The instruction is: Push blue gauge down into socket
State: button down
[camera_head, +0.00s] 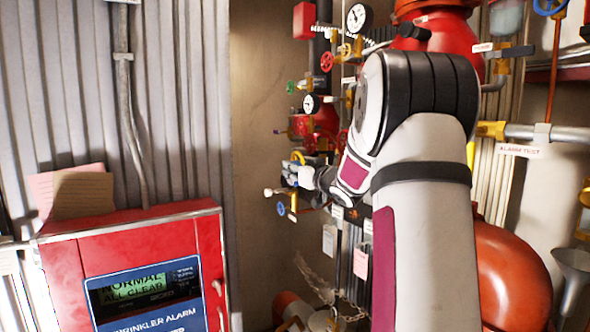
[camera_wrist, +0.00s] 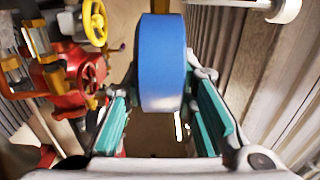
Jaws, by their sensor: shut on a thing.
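The blue gauge (camera_wrist: 162,62) shows in the wrist view as a thick blue disc seen on edge, standing upright between the teal-padded fingers. My gripper (camera_wrist: 164,104) is shut on it. In the head view my gripper (camera_head: 303,178) is small, reaching in at the left side of the riser pipework, and the gauge cannot be made out clearly there. The socket cannot be made out in either view. Whether the gauge touches it cannot be told.
Red riser pipework with a yellow handwheel (camera_wrist: 94,22) and a red handwheel (camera_wrist: 91,73) stands close on the left in the wrist view. Corrugated wall (camera_wrist: 285,75) is on the right. A red alarm panel (camera_head: 135,240) stands at lower left in the head view.

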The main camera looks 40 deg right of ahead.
jog(key=shift+f, duration=0.1)
jog(key=c, duration=1.2)
grip_release()
jog(key=v, duration=1.2)
jog(key=shift+f, duration=0.1)
